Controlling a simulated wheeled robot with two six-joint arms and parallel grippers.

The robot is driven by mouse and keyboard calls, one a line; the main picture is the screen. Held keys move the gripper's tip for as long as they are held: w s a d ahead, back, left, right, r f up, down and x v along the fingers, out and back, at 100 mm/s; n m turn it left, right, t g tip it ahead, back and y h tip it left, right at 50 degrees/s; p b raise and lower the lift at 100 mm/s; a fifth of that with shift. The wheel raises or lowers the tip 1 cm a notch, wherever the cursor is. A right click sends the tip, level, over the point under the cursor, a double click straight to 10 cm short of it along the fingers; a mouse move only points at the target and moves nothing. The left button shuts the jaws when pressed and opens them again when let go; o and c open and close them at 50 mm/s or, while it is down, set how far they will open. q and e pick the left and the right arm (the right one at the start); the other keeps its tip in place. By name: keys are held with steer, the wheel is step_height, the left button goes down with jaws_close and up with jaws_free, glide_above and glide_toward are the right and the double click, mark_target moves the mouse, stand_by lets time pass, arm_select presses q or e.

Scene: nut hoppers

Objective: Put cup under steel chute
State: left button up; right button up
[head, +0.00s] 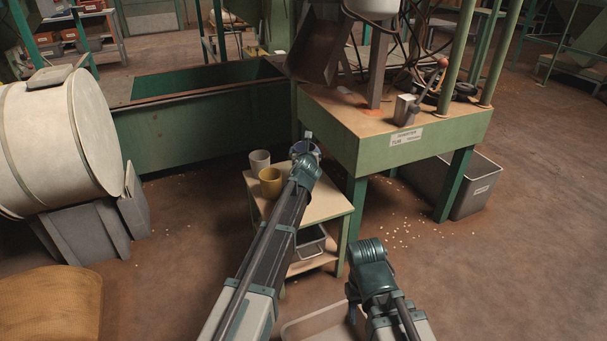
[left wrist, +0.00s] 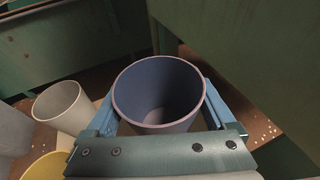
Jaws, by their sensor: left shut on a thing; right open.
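My left gripper (head: 306,147) is shut on a cup with a dark blue inside and a pale pinkish rim (left wrist: 158,92). The cup looks roughly upright, with its mouth up and a blue finger on each side in the left wrist view. In the head view it is mostly hidden by my wrist, at the far end of the small table (head: 322,204). I cannot tell whether it touches the tabletop. My right gripper (head: 353,303) is open, low at the front.
A white cup (head: 260,161) and a yellow cup (head: 270,183) stand on the small table, left of my left gripper. The green bench edge is close on its right. A grey bin (head: 478,190) is under the bench. A pale tray (head: 318,326) lies near my right gripper.

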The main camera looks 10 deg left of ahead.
arm_select(q)
steer(key=shift+f+b, duration=0.3)
steer(key=shift+f, duration=0.55)
arm_select(e)
steer(key=shift+f, duration=0.9)
arm_select(q)
steer(key=shift+f, duration=0.1)
arm_select(e)
steer(key=shift+f, duration=0.1)
arm_select(q)
step_height(320, 180, down, 4)
steer(key=b, duration=0.4)
steer(key=shift+r, duration=0.25)
arm_select(e)
step_height(320, 180, down, 4)
steer(key=shift+r, duration=0.25)
arm_select(q)
steer(key=o, duration=1)
steer(key=shift+s, duration=0.15)
arm_select(e)
steer(key=shift+r, duration=0.1)
arm_select(q)
steer(key=p+v, duration=0.4)
steer(key=v, duration=0.7)
steer(key=shift+s+r, duration=0.15)
steer(key=shift+s, duration=0.2)
arm_select(e)
step_height(320, 180, up, 3)
steer(key=shift+r, duration=0.2)
